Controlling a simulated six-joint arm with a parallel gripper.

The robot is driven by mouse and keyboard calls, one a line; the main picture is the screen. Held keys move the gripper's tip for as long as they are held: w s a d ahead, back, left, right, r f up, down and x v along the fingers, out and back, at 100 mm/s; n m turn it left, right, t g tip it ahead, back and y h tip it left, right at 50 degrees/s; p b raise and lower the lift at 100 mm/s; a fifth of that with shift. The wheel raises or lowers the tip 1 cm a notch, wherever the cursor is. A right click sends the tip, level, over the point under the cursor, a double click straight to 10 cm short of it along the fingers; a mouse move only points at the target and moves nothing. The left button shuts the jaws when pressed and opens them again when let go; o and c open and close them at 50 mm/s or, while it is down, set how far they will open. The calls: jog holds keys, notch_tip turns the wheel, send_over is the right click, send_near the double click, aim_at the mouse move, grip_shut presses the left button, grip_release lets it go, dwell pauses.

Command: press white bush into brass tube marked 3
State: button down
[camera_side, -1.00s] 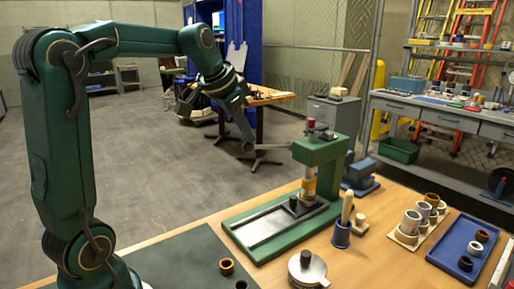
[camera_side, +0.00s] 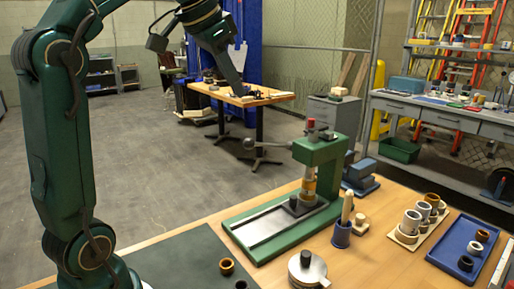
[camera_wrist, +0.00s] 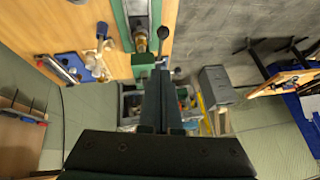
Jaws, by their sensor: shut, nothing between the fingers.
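A green arbor press (camera_side: 322,150) stands on the bench, with a brass-coloured tube (camera_side: 309,188) upright beneath its ram. The brass part also shows in the wrist view (camera_wrist: 141,42). No white bush can be made out at the press, and no number is readable. A small white ring (camera_side: 475,247) lies on the blue tray at right; I cannot tell whether it is the bush. My gripper (camera_side: 239,88) is raised in the air, left of and above the press, apart from its lever (camera_side: 270,145). In the wrist view its fingers (camera_wrist: 166,90) are shut and empty.
The blue tray (camera_side: 450,252) also holds dark and brown rings. A board (camera_side: 398,235) with several upright tubes stands beside it. A blue cup (camera_side: 341,236) with a wooden-handled tool and a round metal pot (camera_side: 307,270) are in front of the press. Rings lie on the dark mat (camera_side: 180,262).

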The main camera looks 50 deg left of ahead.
jog(key=s+d+f+m+h, duration=0.1)
jog(key=s+d+f+m, duration=0.1)
jog(key=s+d, duration=0.6)
jog(key=s+d+f+n, duration=0.1)
jog(key=s+d+f, duration=0.15)
jog(key=f, duration=0.55)
jog(key=s+d+f+n, duration=0.2)
jog(key=s+f, duration=0.2)
jog(key=f, duration=0.4)
jog(key=w+a+r+m, duration=0.1)
jog(key=w+a+r, duration=0.25)
jog(key=r, duration=0.35)
jog(key=w+a+r, duration=0.2)
jog(key=w+r, duration=0.2)
jog(key=r, duration=0.4)
jog(key=w+a+r+m, duration=0.1)
jog(key=w+a+r, duration=0.1)
jog(key=w+r, duration=0.35)
jog(key=n+y, duration=0.1)
send_over(248, 141)
notch_tip(248, 141, down, 9)
jog(key=shift+f, duration=1.5)
